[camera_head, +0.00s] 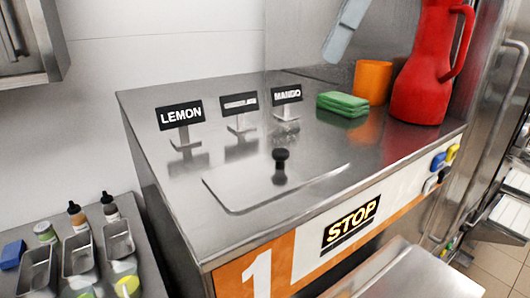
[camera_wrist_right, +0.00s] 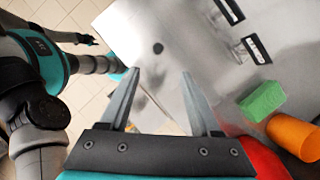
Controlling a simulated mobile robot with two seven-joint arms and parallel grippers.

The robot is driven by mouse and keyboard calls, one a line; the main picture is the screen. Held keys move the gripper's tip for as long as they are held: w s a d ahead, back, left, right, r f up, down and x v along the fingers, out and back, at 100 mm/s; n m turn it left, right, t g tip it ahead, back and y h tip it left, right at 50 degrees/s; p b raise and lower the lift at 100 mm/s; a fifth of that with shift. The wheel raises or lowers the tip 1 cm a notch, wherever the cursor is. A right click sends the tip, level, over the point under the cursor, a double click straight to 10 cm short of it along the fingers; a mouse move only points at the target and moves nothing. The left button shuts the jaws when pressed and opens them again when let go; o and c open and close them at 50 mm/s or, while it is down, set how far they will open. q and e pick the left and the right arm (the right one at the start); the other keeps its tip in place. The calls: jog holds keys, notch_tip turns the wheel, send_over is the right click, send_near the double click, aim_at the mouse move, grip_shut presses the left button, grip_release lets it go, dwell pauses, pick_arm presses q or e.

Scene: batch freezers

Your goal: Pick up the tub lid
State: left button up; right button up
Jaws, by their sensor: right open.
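The tub lid (camera_head: 240,187) is a flat metal plate lying on the freezer's top, with a dark upright knob (camera_head: 280,166) near its middle. The knob shows as a dark dot (camera_wrist_right: 157,48) in the right wrist view, beyond the fingertips. My right gripper (camera_wrist_right: 160,75) is open, with nothing between its two grey fingers. In the head view, part of my right gripper (camera_head: 345,30) shows at the top edge, above the freezer's back and apart from the lid.
Behind the lid stand the LEMON sign (camera_head: 181,115), a middle sign (camera_head: 239,104) and the MANGO sign (camera_head: 287,95). A green sponge (camera_head: 342,103), an orange cup (camera_head: 372,82) and a tall red jug (camera_head: 425,70) stand at the back right. Bottles and metal pans (camera_head: 80,255) sit lower left.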

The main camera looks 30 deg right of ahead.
send_near(281, 151)
jog(key=x, duration=0.3)
jog(key=shift+d, duration=0.15)
jog(key=shift+f, duration=0.35)
jog(key=p+x, duration=0.1)
jog(key=x, duration=0.4)
jog(key=shift+w, duration=0.15)
pick_arm(q)
jog(key=shift+s+d+r, duration=0.1)
jog(key=shift+s+r, duration=0.45)
jog(key=shift+r, duration=0.05)
pick_arm(e)
jog(key=shift+c, duration=0.3)
pick_arm(q)
jog(key=shift+s, duration=0.15)
pick_arm(e)
grip_shut()
